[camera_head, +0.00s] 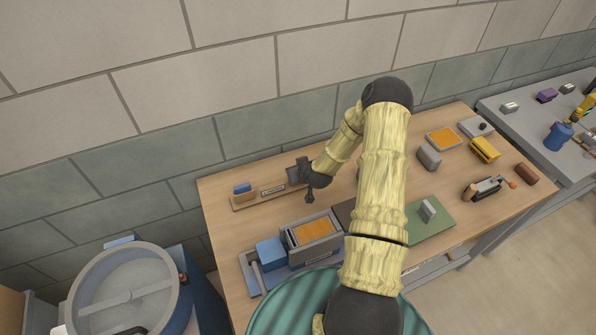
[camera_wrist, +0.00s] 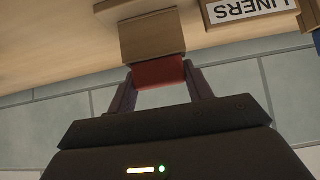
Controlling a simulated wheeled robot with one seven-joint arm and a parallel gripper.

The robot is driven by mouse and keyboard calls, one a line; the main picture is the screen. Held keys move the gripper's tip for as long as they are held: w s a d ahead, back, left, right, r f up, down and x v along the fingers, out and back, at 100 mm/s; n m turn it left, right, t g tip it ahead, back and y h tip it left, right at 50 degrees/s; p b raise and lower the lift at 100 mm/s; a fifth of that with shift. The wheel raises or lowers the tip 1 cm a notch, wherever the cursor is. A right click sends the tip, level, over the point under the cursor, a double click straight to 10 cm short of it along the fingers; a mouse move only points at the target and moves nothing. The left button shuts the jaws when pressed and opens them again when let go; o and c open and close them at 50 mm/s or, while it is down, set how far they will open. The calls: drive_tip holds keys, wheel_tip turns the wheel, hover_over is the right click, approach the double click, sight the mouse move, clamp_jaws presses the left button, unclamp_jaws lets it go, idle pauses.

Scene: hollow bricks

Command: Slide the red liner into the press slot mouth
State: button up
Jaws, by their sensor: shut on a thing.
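The red liner (camera_wrist: 158,72) shows in the wrist view between the two fingers of my gripper (camera_wrist: 160,88), which is shut on it. The liner's far edge meets or overlaps a brown-grey block (camera_wrist: 152,36); I cannot tell whether it touches. In the head view my gripper (camera_head: 309,190) is at the right end of the wooden liner rack (camera_head: 262,197), and the red liner cannot be made out. The press (camera_head: 318,256), a grey box with an orange top, stands nearer the front with a blue block beside it. Its slot mouth cannot be made out clearly.
A blue liner (camera_head: 242,188) sits at the rack's left end. A green mat (camera_head: 425,222) with a grey block lies right of my arm. Grey, yellow and orange-topped items stand at the table's right. A large round drum (camera_head: 125,290) stands at lower left, off the table.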

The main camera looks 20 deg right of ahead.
drive_tip(key=shift+w+r+b, duration=0.15)
drive_tip(key=shift+r+b, duration=0.15)
drive_tip(key=shift+r, duration=0.3)
wheel_tip(320, 180, up, 8)
drive_tip(key=b, duration=0.2)
drive_tip(key=shift+b, duration=0.3)
drive_tip(key=shift+r, duration=0.4)
